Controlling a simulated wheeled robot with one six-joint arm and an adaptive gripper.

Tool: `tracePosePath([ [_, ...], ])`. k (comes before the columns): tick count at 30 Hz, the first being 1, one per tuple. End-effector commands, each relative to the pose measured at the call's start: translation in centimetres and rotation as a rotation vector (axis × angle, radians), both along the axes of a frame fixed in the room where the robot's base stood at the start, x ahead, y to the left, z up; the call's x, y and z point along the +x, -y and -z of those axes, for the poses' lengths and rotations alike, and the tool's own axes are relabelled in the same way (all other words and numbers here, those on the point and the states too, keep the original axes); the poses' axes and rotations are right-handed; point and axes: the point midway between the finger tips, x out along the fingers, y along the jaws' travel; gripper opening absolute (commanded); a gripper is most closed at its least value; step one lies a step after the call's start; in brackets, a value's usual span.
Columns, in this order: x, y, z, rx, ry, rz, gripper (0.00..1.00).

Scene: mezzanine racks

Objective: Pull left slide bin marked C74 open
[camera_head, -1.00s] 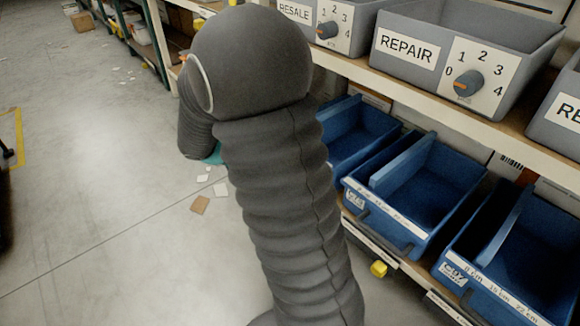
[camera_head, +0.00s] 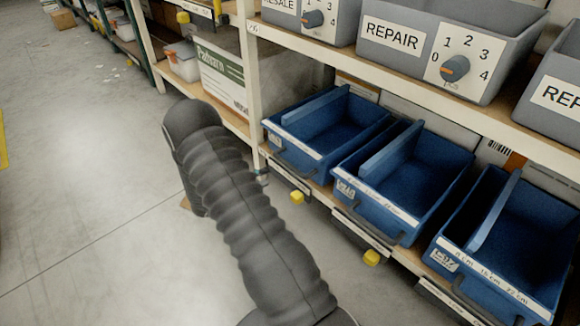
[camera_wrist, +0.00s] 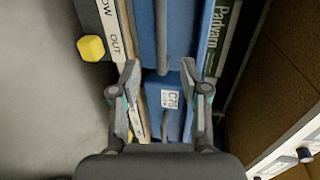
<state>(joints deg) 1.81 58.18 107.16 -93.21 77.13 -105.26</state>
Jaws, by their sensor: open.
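Three blue slide bins stand in a row on the shelf in the head view: a left one (camera_head: 350,130), a middle one (camera_head: 440,175) and a right one (camera_head: 530,240). Their small labels are hard to read there. In the wrist view a blue bin front (camera_wrist: 176,30) carries a white label (camera_wrist: 169,98) that starts C7; its last character is unclear. A grey bar handle (camera_wrist: 162,40) runs along this front. My gripper (camera_wrist: 160,75) is open and empty, its fingers on either side of the bin front; contact cannot be told. In the head view my arm hides most of it.
Grey bins, one marked REPAIR (camera_head: 392,37), stand on the shelf above. A Padvarn box (camera_head: 222,75) is left of the rack post (camera_head: 247,70). Yellow knobs (camera_head: 371,257) stick out below the blue bins. The floor (camera_head: 90,190) at left is clear nearby.

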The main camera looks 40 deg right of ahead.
Motion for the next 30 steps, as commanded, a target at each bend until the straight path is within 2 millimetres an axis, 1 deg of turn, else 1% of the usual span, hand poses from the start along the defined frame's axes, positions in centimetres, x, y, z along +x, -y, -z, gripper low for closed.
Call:
tracePosePath([
  [5, 0.1, 2.5, 0.5, 0.0, 0.002, 0.006, 0.46],
  [12, 0.4, 6.9, 1.4, 0.001, 0.004, 0.006, 0.46],
  [18, 0.7, 10.2, 2.1, 0.001, 0.003, 0.006, 0.46],
  [24, 0.9, 12.3, 2.5, 0.001, 0.003, 0.004, 0.46],
  [30, 1.0, 12.9, 2.6, 0.001, 0.003, 0.002, 0.46],
])
